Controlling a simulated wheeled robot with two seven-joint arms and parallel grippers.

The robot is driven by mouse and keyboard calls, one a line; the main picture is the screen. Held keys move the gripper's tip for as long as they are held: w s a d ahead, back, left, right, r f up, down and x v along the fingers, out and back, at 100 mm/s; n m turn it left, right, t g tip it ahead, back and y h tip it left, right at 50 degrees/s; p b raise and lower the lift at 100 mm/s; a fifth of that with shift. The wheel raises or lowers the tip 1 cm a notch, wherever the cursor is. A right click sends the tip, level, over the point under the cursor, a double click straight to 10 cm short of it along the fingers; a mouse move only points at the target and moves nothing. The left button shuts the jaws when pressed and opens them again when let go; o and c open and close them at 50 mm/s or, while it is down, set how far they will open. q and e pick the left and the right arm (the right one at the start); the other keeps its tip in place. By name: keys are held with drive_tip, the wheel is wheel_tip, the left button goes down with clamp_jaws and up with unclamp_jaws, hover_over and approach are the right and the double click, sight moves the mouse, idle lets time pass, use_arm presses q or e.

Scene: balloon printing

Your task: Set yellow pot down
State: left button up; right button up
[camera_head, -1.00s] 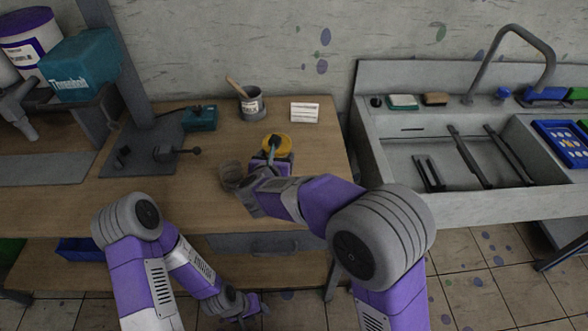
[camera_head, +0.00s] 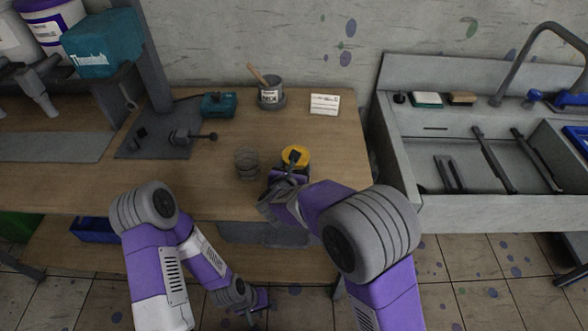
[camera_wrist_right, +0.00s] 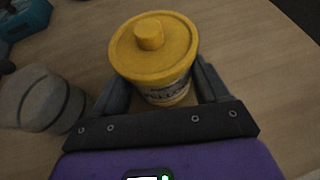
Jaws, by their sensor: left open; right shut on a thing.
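The yellow pot (camera_head: 295,154) is over the front right part of the wooden table, its yellow lid up and level. In the right wrist view the yellow pot (camera_wrist_right: 155,60) sits upright between the fingers of my right gripper (camera_wrist_right: 157,95), which is shut on its labelled body. I cannot tell whether its base touches the table. In the head view my right gripper (camera_head: 288,172) partly hides the pot. My left gripper (camera_head: 258,303) hangs low in front of the table, open and empty.
A clear cup (camera_head: 247,163) stands just left of the pot. A grey pot with a stick (camera_head: 271,95) and a white card (camera_head: 324,104) are behind. A press with a teal box (camera_head: 103,45) is at left; a sink (camera_head: 480,160) is at right. The table's right side is clear.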

drive_tip(key=o, duration=1.1)
drive_tip(key=shift+r+p, duration=0.2)
drive_tip(key=shift+p, duration=0.2)
drive_tip(key=p+v, duration=0.1)
drive_tip(key=v, duration=1.1)
drive_tip(key=shift+f, duration=0.1)
drive_tip(key=shift+s, duration=0.1)
